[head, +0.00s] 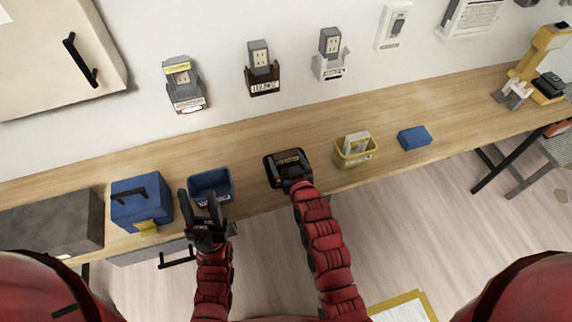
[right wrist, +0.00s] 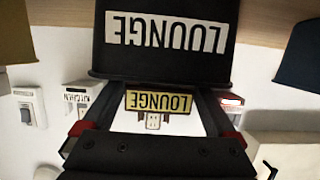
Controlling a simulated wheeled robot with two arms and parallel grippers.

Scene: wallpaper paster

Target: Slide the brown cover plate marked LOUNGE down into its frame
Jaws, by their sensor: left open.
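The brown LOUNGE cover plate, with its yellow label (right wrist: 158,102), shows upside down between my right fingers in the right wrist view. In the head view it stands in a dark bin (right wrist: 165,72) on the table. My right gripper (head: 291,173) is at this bin, its fingers on either side of the plate; whether they touch it I cannot tell. The dark brown frame (head: 264,88) with a light label is on the wall below the middle outlet (head: 259,56). My left gripper (head: 203,200) is open and empty, in front of the blue bin.
The blue bin (head: 222,187) stands to the left, a yellow bin (head: 356,160) with a pale plate to the right. A blue block (head: 414,137) and blue box (head: 138,203) are on the table. The table behind the bins is clear.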

